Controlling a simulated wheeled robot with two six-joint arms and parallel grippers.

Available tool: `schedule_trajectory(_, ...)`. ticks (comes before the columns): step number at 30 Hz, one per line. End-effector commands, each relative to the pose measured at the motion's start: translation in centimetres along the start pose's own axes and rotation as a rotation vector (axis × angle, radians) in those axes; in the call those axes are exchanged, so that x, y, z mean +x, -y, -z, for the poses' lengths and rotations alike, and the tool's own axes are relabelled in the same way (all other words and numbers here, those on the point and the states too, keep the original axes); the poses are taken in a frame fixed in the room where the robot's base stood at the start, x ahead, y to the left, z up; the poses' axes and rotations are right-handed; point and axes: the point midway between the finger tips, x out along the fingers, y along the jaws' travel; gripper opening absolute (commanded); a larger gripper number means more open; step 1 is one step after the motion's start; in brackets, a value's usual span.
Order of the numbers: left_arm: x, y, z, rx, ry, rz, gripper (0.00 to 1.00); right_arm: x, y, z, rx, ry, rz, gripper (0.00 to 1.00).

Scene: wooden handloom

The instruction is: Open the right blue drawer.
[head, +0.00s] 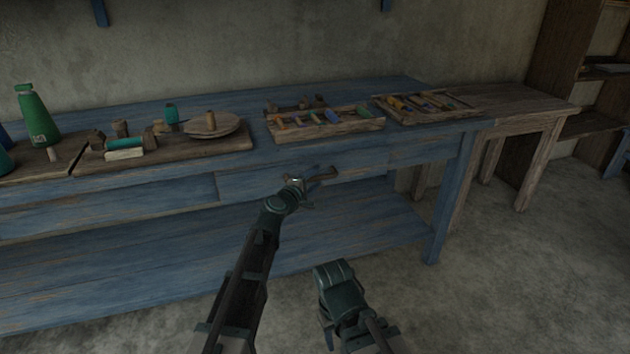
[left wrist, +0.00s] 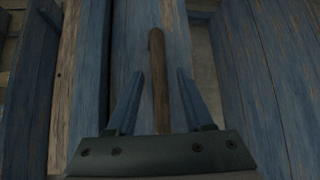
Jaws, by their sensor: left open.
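The right blue drawer (head: 245,184) is set under the blue workbench top, and its front looks about flush with the bench. Its brown wooden handle (head: 326,174) is partly hidden by my left gripper in the head view. My left gripper (head: 306,183) is at the handle, with its arm reaching up from the bottom. In the left wrist view the handle (left wrist: 157,60) lies lengthwise between the two open fingers (left wrist: 159,76), with a gap on both sides.
The bench top (head: 345,92) holds wooden tool trays (head: 330,126), a board (head: 225,145) with small items and a green bottle (head: 36,115). A blue bench leg (head: 448,200) stands right of the drawer. The floor (head: 530,290) at right is clear.

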Motion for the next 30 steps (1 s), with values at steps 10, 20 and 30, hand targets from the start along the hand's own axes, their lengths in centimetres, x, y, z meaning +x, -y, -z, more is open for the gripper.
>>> schedule_trajectory(10,0.28,0.0,-0.03,0.0,0.0,0.0,0.52,0.03,0.01,0.0,0.0,0.0,0.0,0.5)
schedule_trajectory(20,0.27,0.0,-0.02,0.0,0.0,0.0,0.0,0.03,0.01,0.0,0.0,0.0,0.0,0.5)
schedule_trajectory(30,0.26,0.0,-0.02,0.0,0.0,0.0,0.0,0.04,0.01,0.0,0.0,0.0,0.0,0.5)
